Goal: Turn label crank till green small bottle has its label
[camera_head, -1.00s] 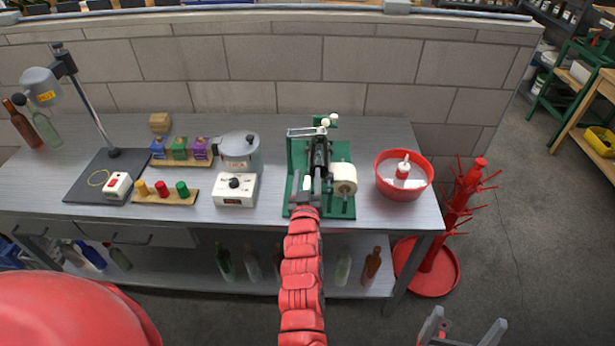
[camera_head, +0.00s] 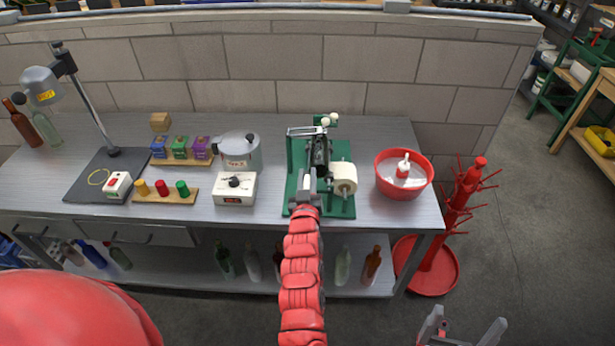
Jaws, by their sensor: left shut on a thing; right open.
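The green labelling machine (camera_head: 344,208) stands on the bench with a white label roll (camera_head: 344,178) at its right side. A dark shape (camera_head: 320,152) lies in its middle; I cannot tell whether this is the green small bottle or whether it bears a label. My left gripper (camera_head: 307,184) is at the front of the machine, shut on a small part that looks like the crank handle, mostly hidden by the fingers. My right gripper (camera_head: 462,330) is open and empty at the bottom right, in front of the bench and apart from it.
A red bottle tree (camera_head: 458,205) is beside the bench. Several bottles stand on the lower shelf (camera_head: 180,268).

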